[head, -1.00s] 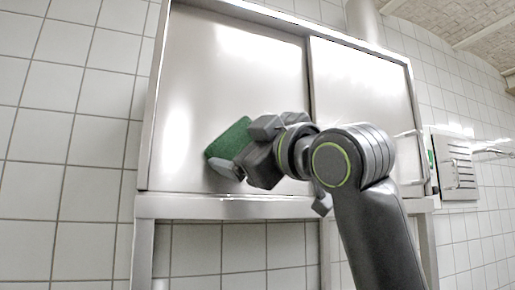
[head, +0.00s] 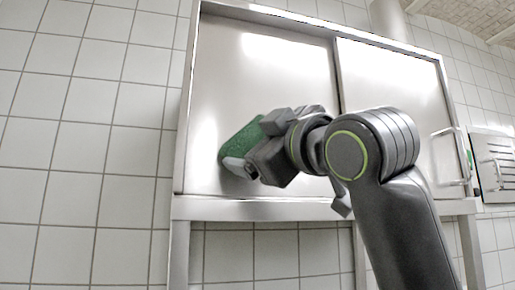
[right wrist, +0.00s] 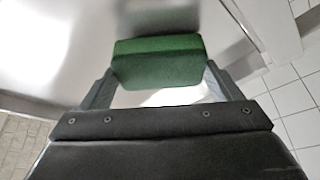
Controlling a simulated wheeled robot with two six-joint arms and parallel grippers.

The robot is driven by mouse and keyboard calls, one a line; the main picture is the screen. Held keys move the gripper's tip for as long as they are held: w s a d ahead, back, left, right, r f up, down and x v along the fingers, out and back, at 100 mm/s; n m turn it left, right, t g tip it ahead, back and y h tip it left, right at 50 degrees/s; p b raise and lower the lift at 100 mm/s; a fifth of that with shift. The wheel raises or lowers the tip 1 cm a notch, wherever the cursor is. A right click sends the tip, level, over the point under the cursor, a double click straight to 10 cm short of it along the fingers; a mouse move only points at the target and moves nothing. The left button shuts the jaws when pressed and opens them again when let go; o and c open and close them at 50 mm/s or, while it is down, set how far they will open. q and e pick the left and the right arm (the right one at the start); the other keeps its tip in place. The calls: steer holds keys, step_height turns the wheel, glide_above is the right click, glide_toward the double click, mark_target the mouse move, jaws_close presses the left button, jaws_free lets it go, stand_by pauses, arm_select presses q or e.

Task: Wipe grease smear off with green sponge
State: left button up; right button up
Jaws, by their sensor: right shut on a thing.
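My right gripper (head: 246,152) is shut on the green sponge (head: 238,143) and holds it up against or very close to the left door of a steel cabinet (head: 285,85). In the right wrist view the sponge (right wrist: 158,62) sits between the two fingertips, its far side facing the shiny metal; I cannot tell whether it touches. A dim darker patch shows on the metal beyond the sponge in that view; I cannot tell whether it is grease or a reflection. No clear grease smear shows in the head view. My left gripper is not in view.
The cabinet stands on a steel frame with a ledge (head: 255,208) under the doors. A right door (head: 395,85) with a bar handle (head: 447,160) is beside it. White tiled wall (head: 90,130) lies to the left. A wall-mounted metal box (head: 492,165) is at the far right.

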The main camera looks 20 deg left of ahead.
steer(key=s, duration=0.1)
steer(key=s+d+b, duration=0.1)
steer(key=shift+s+d+f, duration=0.1)
steer(key=shift+s+d, duration=0.15)
steer(key=shift+s, duration=0.1)
steer(key=shift+s+d+b, duration=0.45)
steer(key=shift+s+d, duration=0.15)
steer(key=shift+s, duration=0.2)
steer(key=shift+s+d+b, duration=0.3)
steer(key=shift+s+d, duration=0.15)
steer(key=shift+s, duration=0.2)
steer(key=shift+s+d+b, duration=0.3)
steer(key=shift+s+d, duration=0.1)
steer(key=shift+s, duration=0.2)
steer(key=shift+w, duration=0.1)
